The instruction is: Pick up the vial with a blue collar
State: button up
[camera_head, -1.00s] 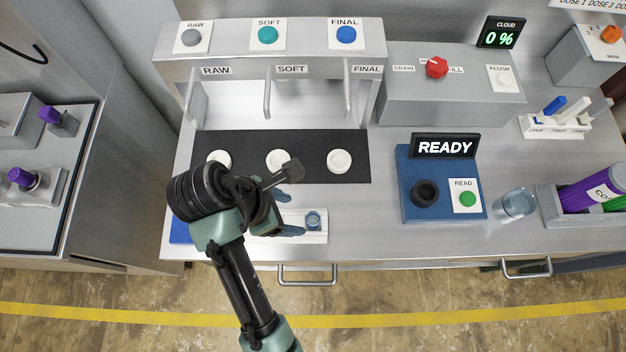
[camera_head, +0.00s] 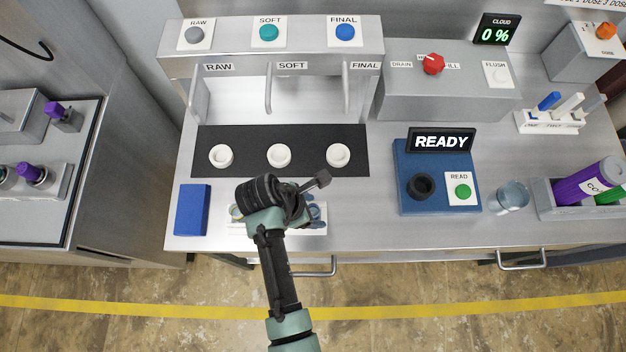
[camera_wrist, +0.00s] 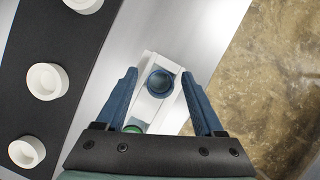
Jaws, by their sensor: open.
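The vial with a blue collar (camera_wrist: 159,83) stands upright in a white rack (camera_wrist: 172,113), seen from above in the wrist view. My gripper (camera_wrist: 159,74) is open, with one blue finger on each side of the vial and a visible gap at both sides. In the head view my gripper (camera_head: 313,212) is over the right end of the rack (camera_head: 322,231), and my wrist hides much of the rack. A green-collared vial (camera_wrist: 133,128) shows partly near the left finger's base in the wrist view.
White round cups (camera_head: 280,156) sit on a black mat behind the rack. A blue block (camera_head: 192,209) lies left of it. The blue READ station (camera_head: 439,205) and a glass beaker (camera_head: 512,196) stand to the right. The counter's front edge is close to the rack.

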jog(key=shift+f, duration=0.15)
grip_shut()
dwell(0.4)
